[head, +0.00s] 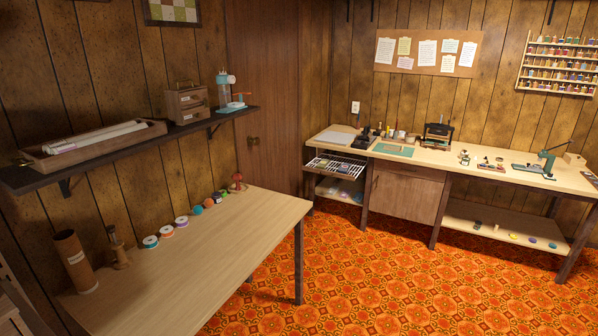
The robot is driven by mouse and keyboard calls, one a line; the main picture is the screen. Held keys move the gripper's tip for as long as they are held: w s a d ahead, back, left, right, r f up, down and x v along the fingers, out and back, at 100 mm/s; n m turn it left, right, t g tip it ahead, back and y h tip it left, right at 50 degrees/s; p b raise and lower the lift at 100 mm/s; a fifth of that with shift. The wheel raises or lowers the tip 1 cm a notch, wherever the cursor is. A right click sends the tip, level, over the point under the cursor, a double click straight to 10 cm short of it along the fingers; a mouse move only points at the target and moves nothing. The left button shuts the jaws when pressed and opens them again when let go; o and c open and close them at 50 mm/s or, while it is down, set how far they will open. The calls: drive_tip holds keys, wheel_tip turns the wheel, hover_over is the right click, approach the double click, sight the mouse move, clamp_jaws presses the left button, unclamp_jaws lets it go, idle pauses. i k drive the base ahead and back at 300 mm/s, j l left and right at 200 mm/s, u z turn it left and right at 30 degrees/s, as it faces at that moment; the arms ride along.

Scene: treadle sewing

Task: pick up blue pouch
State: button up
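No thing in the head view is clearly a blue pouch. Several small coloured items lie on the lower shelf (460,215) of the far workbench. Some blue-green items (357,197) also lie on the shelf under the wire rack, partly hidden in shadow. My gripper is not in view.
A wooden table (200,270) stands near at left, with spools (166,230) along its wall side. A wall shelf (130,143) hangs above it. The far workbench (460,160) carries tools. Open orange patterned floor (390,285) lies between them.

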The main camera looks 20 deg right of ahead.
sight(341, 170)
drive_tip(key=z, duration=0.8)
drive_tip(key=i, duration=3.25)
drive_tip(key=i+l+u, duration=0.1)
drive_tip(key=i, duration=0.8)
drive_tip(key=i+l+u, duration=0.1)
drive_tip(key=i, duration=0.75)
drive_tip(key=i+l+u, duration=0.1)
drive_tip(key=u, duration=0.15)
drive_tip(key=i, duration=0.1)
